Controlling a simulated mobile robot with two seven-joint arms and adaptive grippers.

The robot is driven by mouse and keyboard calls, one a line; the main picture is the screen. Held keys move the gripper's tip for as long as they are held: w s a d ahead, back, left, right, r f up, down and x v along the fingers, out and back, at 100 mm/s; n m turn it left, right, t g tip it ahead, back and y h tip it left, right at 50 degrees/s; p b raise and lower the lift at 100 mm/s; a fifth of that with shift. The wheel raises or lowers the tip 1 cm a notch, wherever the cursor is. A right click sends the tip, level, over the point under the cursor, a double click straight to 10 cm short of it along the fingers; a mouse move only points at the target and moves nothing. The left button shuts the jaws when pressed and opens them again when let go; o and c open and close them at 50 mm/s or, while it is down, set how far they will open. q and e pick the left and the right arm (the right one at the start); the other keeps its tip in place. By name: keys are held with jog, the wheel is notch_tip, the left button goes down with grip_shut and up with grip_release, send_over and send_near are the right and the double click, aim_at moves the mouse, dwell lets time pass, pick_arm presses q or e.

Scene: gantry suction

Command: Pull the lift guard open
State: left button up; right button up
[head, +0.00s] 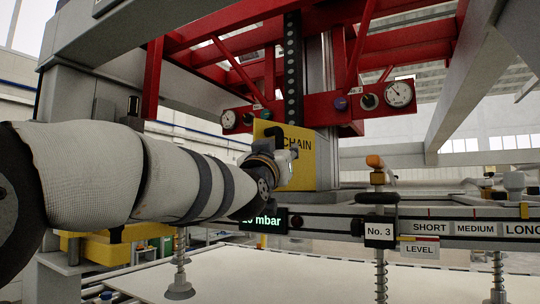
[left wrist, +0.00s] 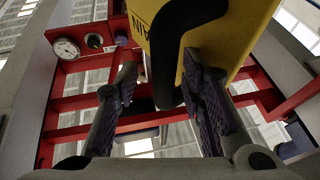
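The lift guard (head: 315,168) is a yellow panel with black lettering ending in "CHAIN", on the column at the centre of the head view. It also fills the top of the left wrist view (left wrist: 225,42). A black bar handle (left wrist: 164,55) stands out from it. My left gripper (head: 284,162) is in front of the guard and hides part of its face and handle. In the left wrist view its two fingers (left wrist: 160,80) are apart, with the handle between them and gaps visible beside it. Whether a finger touches it I cannot tell. My right gripper is not in view.
A red gantry frame (head: 235,18) with dial gauges (head: 398,94) surrounds the column. Below right runs a rail with a "No. 3" plate (head: 379,232) and an orange-topped suction stem (head: 376,162). A pale sheet (head: 300,278) lies underneath.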

pick_arm(q)
jog(key=v, duration=1.1)
jog(key=shift+s, duration=0.3)
jog(key=shift+c, duration=0.2)
